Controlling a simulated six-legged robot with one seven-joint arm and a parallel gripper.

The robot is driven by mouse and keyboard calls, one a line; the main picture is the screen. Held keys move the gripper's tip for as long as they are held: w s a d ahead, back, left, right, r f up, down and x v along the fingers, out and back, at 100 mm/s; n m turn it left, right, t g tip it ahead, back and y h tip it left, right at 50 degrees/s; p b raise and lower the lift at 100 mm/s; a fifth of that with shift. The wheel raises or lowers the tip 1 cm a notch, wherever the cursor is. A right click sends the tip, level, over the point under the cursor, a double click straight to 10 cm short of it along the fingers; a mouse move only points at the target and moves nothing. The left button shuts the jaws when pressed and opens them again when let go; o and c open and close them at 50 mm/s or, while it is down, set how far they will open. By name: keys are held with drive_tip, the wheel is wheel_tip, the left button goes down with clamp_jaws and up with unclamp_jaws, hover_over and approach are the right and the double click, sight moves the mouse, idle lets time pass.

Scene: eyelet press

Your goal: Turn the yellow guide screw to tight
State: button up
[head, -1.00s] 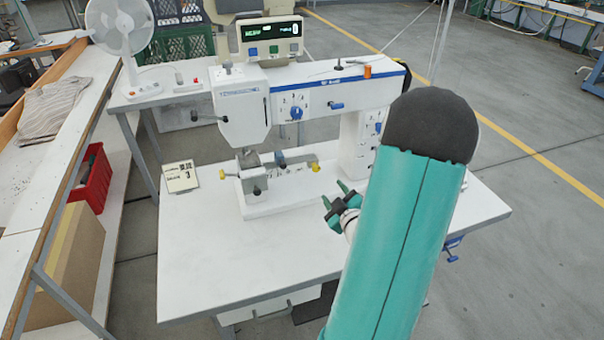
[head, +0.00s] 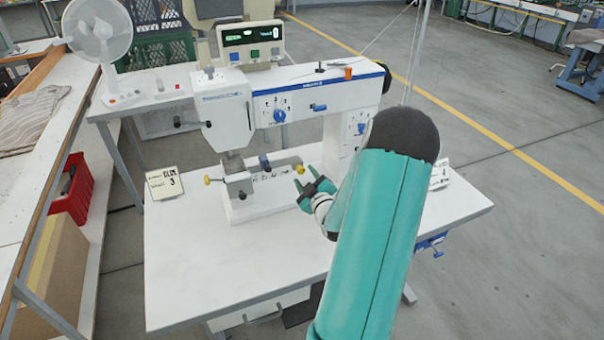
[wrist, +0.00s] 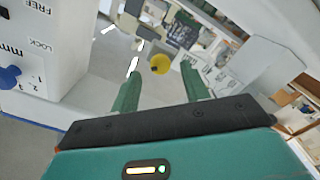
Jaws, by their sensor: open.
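A yellow knob (head: 299,169) sits at the right end of the work-holder bar at the sewing machine's base, just beyond my fingertips. In the wrist view the round yellow knob (wrist: 160,63) shows ahead, between the two green fingers, with a gap on both sides. Another small yellow knob (head: 208,181) sticks out at the left of the clamp block (head: 238,183). No label shows which of them is the guide screw. My gripper (head: 305,179) is open and empty, above the table to the right of the clamp; its fingertips (wrist: 160,75) do not visibly touch the knob.
The white machine's column (head: 338,140) stands close to my gripper, and its arm (head: 300,92) hangs over the work area. A label card (head: 164,183) stands at the left. The white tabletop (head: 200,270) is clear in front.

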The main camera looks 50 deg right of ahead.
sight(300, 169)
drive_tip(key=shift+x, duration=1.45)
drive_tip(key=c, duration=1)
